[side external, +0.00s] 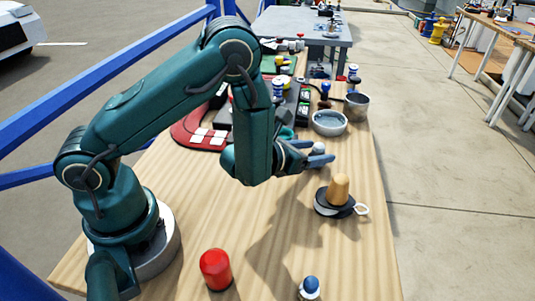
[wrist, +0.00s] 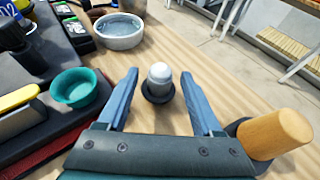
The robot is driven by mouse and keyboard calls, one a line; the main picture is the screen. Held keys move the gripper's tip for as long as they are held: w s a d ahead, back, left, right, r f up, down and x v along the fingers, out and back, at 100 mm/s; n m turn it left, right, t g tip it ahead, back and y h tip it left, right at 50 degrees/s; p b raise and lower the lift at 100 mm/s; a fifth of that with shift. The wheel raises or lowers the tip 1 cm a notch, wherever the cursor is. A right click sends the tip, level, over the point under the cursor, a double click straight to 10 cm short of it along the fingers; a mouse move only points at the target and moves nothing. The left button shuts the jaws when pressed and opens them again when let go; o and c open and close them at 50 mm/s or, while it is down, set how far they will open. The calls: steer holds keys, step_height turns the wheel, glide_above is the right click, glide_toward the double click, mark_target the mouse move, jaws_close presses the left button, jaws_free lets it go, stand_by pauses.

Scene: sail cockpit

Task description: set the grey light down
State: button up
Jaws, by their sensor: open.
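The grey light (side external: 319,148) has a pale dome, and in the wrist view (wrist: 159,74) its dark round base shows below the dome. It looks upright on the wooden table. My gripper (side external: 311,152) is open, with its two blue fingers apart. In the wrist view the fingertips (wrist: 159,79) lie to the left and right of the light, with a visible gap on each side. The lower part of the light is partly hidden by a finger in the side view.
A tan peg on a dark base (side external: 340,190) stands close to my gripper. A silver bowl (side external: 329,123) and metal cup (side external: 356,107) are behind. A teal bowl (wrist: 75,87) is at left in the wrist view. A red light (side external: 215,268) and blue-topped light (side external: 310,288) stand in front.

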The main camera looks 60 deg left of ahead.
mark_target(314, 151)
steer(key=shift+v, duration=1.55)
